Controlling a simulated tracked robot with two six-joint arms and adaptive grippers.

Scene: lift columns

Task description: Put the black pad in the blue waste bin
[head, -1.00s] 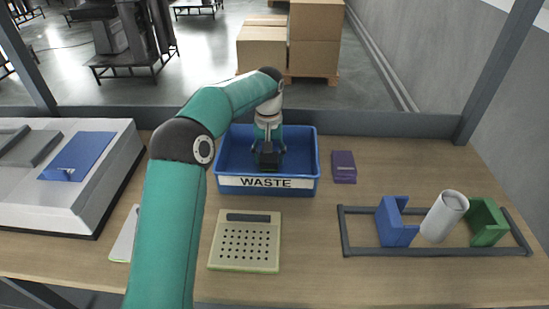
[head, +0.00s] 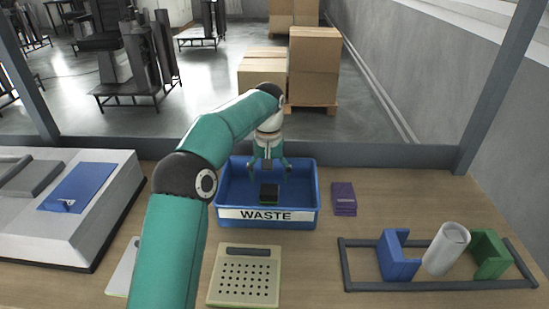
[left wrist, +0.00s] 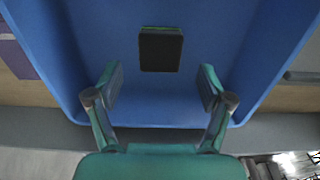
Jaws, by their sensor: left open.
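The black pad (head: 269,193) lies inside the blue waste bin (head: 268,215), which carries a WASTE label on its front. The pad also shows in the left wrist view (left wrist: 160,49), against the blue floor of the bin, with a thin lighter edge. My left gripper (head: 269,172) is above the back part of the bin. In the left wrist view its fingers (left wrist: 160,88) are spread wide and empty, with the pad apart from both fingertips. My right gripper is in neither view.
A purple box (head: 343,198) stands right of the bin. A beige perforated tray (head: 244,277) lies in front of it. A dark frame (head: 440,285) at the right holds a blue block (head: 397,257), a white cylinder (head: 446,248) and a green block (head: 490,254). A grey machine (head: 110,200) stands left.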

